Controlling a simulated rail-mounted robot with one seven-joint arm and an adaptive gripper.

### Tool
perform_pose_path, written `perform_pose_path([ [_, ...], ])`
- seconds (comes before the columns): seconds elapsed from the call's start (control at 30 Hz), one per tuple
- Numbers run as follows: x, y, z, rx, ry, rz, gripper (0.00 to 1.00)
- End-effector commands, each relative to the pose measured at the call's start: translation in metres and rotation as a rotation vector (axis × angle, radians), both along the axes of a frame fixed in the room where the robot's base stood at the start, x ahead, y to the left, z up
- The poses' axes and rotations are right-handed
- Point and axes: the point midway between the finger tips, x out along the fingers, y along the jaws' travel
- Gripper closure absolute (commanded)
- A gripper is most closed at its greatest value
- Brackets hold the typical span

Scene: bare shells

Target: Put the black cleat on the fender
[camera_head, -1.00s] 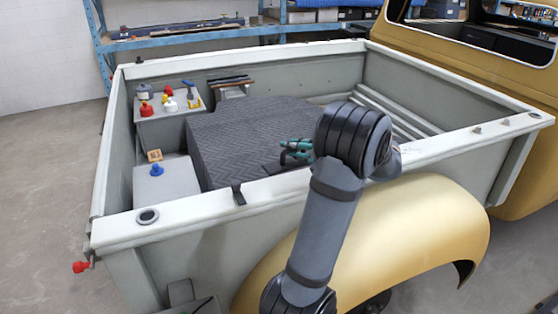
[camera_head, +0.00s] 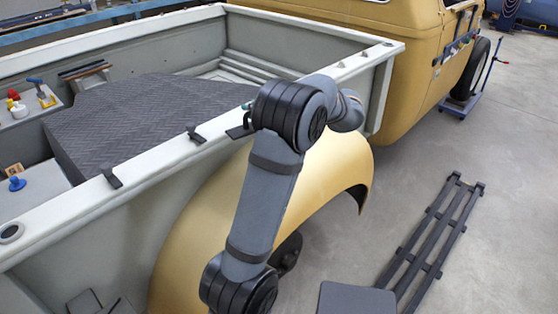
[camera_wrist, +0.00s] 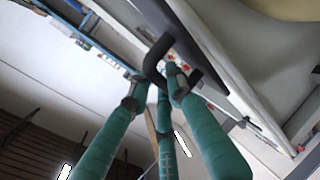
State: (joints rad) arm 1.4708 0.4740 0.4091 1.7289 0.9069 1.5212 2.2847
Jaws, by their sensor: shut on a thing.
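My gripper (camera_wrist: 158,88) has teal-wrapped fingers, and in the wrist view they are closed on a black hook-shaped piece, the black cleat (camera_wrist: 182,62). In the head view my gripper is mostly hidden behind my arm, with only a bit of teal (camera_head: 247,105) showing above the bed's side rail. A dark flat end (camera_head: 238,131) shows beside it; I cannot tell if it is the held cleat. The fender (camera_head: 325,170) is the tan curved panel on the bed's outer side, partly covered by my arm.
Two other black cleats (camera_head: 110,176) (camera_head: 195,134) hook over the pale side rail (camera_head: 150,165). A patterned dark grey block (camera_head: 150,120) lies in the truck bed. A dark slatted rack (camera_head: 430,240) lies on the floor at right.

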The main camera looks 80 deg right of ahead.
Motion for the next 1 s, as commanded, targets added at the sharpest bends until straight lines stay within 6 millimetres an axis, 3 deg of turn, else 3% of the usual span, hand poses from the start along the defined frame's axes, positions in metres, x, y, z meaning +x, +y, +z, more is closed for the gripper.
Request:
perform_pose_path([
  [0.03,-0.024,-0.007,-0.019,-0.001,-0.001,-0.04,1.0],
  [0.2,-0.088,-0.023,-0.048,-0.003,0.001,-0.142,1.0],
  [0.3,-0.112,-0.03,-0.058,-0.005,0.004,-0.178,1.0],
  [0.4,-0.12,-0.041,-0.063,-0.008,0.006,-0.188,1.0],
  [0.57,-0.107,-0.051,-0.072,-0.009,0.01,-0.189,1.0],
  [0.8,-0.052,-0.067,-0.106,-0.009,0.013,-0.186,1.0],
  [1.0,-0.021,-0.078,-0.125,-0.012,0.014,-0.187,1.0],
])
